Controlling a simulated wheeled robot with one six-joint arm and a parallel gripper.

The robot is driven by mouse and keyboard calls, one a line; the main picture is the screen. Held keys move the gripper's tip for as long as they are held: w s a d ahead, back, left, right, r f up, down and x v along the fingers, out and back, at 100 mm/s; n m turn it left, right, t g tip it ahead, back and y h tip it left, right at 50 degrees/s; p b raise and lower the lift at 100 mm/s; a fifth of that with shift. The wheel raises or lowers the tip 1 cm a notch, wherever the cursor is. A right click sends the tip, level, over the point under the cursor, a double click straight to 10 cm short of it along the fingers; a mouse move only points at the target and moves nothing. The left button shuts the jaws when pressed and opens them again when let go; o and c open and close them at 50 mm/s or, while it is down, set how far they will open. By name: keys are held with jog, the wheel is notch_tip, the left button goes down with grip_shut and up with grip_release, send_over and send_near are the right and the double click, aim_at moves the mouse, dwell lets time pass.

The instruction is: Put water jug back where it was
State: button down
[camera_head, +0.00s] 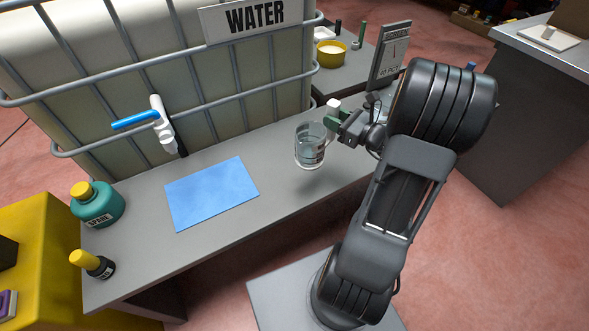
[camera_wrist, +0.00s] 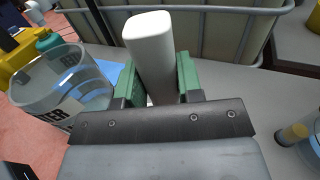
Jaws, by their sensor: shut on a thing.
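The water jug (camera_head: 308,150) is a clear glass-like vessel with dark lettering and a white handle. My gripper (camera_head: 338,118) is shut on the handle at the jug's right side. In the wrist view the white handle (camera_wrist: 153,50) stands between the green finger pads, and the jug's clear body (camera_wrist: 55,85) is to the left. The jug is upright over the grey bench and seems slightly above it; the exact gap is unclear. Some clear contents may be inside, but I cannot tell the level.
A blue mat (camera_head: 212,192) lies on the bench (camera_head: 150,262), left of the jug. Behind it stands the caged water tank (camera_head: 240,75) with a blue-handled tap (camera_head: 150,120). A teal bottle (camera_head: 97,205) and a dark bottle (camera_head: 92,264) stand at the left end.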

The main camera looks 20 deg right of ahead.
jog(key=shift+w+a+f+b, duration=0.35)
jog(key=shift+w+f+b, duration=0.75)
jog(key=shift+w+f, duration=0.95)
jog(key=shift+w+a+f+b, duration=0.4)
jog(key=shift+w+f+b, duration=0.7)
jog(key=shift+w+f, duration=1)
jog(key=shift+w+a+f+b, duration=0.35)
jog(key=shift+w+f+b, duration=0.95)
jog(key=shift+f, duration=1.3)
jog(key=shift+w+f, duration=0.15)
jog(key=shift+f, duration=0.05)
jog(key=c, duration=0.8)
grip_release()
jog(key=shift+r, duration=0.1)
